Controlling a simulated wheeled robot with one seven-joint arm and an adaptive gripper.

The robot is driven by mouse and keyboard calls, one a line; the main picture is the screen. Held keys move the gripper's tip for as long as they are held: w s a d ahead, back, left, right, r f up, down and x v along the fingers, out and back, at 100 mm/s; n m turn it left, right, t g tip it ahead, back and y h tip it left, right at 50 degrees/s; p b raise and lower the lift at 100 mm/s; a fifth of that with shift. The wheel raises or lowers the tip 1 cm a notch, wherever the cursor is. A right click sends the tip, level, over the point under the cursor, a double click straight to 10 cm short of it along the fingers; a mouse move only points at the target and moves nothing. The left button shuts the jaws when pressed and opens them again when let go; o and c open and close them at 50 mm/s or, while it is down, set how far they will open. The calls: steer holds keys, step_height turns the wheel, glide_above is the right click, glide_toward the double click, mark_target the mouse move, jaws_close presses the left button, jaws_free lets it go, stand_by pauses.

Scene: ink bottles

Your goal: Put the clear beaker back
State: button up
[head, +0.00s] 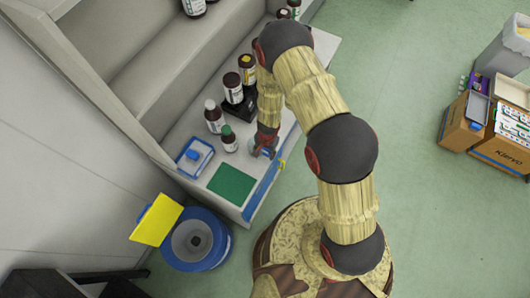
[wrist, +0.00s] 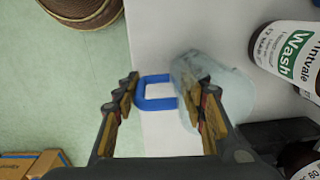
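The clear beaker (wrist: 235,98) with a blue handle (wrist: 141,92) is in the middle of the wrist view, on the pale worktop. My gripper (wrist: 163,108) is open, and the blue handle shows between its fingers. The left finger is outside the handle; the right finger overlaps the beaker's near wall in the picture. I cannot tell whether either finger touches it. In the head view my gripper (head: 266,146) is low over the worktop's front edge, and the beaker is mostly hidden by it.
A green mat (head: 231,185) and a blue-edged tray (head: 193,156) lie left of my gripper. A green-capped bottle (head: 229,139), a white-capped bottle (head: 213,117) and dark-capped bottles stand close behind. A Wash bottle (wrist: 291,50) is right of the beaker. A blue bin (head: 195,241) stands on the floor.

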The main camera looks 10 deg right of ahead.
steer(key=o, duration=0.5)
steer(key=shift+r, duration=0.1)
